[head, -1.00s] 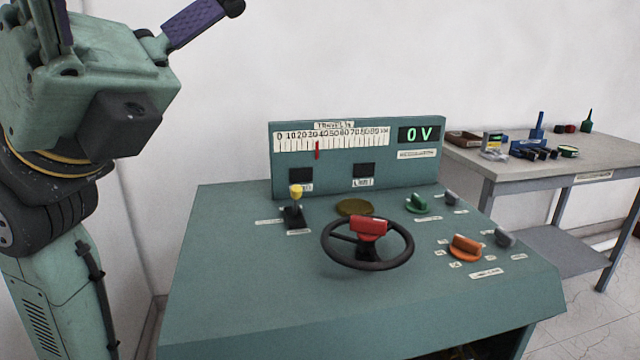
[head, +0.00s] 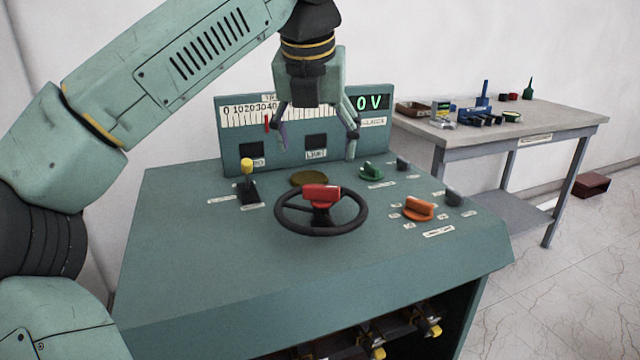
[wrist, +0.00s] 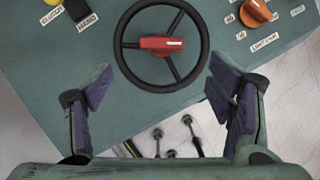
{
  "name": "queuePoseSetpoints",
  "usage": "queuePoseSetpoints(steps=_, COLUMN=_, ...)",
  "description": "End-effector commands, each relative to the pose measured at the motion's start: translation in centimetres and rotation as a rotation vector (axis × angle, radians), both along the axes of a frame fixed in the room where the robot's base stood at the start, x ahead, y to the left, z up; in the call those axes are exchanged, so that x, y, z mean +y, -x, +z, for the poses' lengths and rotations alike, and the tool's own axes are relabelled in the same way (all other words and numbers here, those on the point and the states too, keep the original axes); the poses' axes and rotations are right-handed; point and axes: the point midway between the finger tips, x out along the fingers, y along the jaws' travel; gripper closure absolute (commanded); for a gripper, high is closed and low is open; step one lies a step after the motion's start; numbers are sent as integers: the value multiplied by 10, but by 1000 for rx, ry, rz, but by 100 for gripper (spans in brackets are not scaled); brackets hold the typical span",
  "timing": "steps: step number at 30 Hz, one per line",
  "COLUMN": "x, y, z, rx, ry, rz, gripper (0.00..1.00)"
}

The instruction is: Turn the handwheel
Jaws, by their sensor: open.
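The handwheel (head: 321,231) is a black spoked ring with a red block (head: 320,196) at its hub, set on the sloping top of the green console. In the wrist view the handwheel (wrist: 121,44) shows from above at the top, with its red hub bar (wrist: 161,43) across the middle. My gripper (head: 317,150) hangs above the console in the head view, fingers pointing down, apart from the wheel. In the wrist view my gripper (wrist: 162,88) has its fingers spread wide, with nothing between them, on the near side of the wheel.
A yellow-knobbed lever (head: 247,167) stands left of the wheel. A green knob (head: 371,171), an orange knob (head: 418,209) and grey knobs stand to its right. The upright panel (head: 225,143) rises behind, its display reading 0 V. A side table (head: 560,112) stands right.

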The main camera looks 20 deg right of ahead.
Motion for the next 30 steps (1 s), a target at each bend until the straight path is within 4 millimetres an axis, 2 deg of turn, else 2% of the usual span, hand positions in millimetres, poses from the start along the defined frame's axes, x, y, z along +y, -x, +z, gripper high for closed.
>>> queuePoseSetpoints(steps=9, x=-11, y=-18, z=-53, rx=6, ry=5, rz=-7, gripper=25)
queuePoseSetpoints(steps=15, x=-17, y=-28, z=-81, rx=5, ry=6, rz=-8, gripper=25)
queuePoseSetpoints(steps=21, x=-20, y=-32, z=-93, rx=4, ry=4, rz=-8, gripper=25)
queuePoseSetpoints(steps=29, x=-20, y=-32, z=-94, rx=3, ry=5, rz=-8, gripper=25)
queuePoseSetpoints(steps=30, x=-20, y=-32, z=-94, rx=3, ry=5, rz=-8, gripper=28)
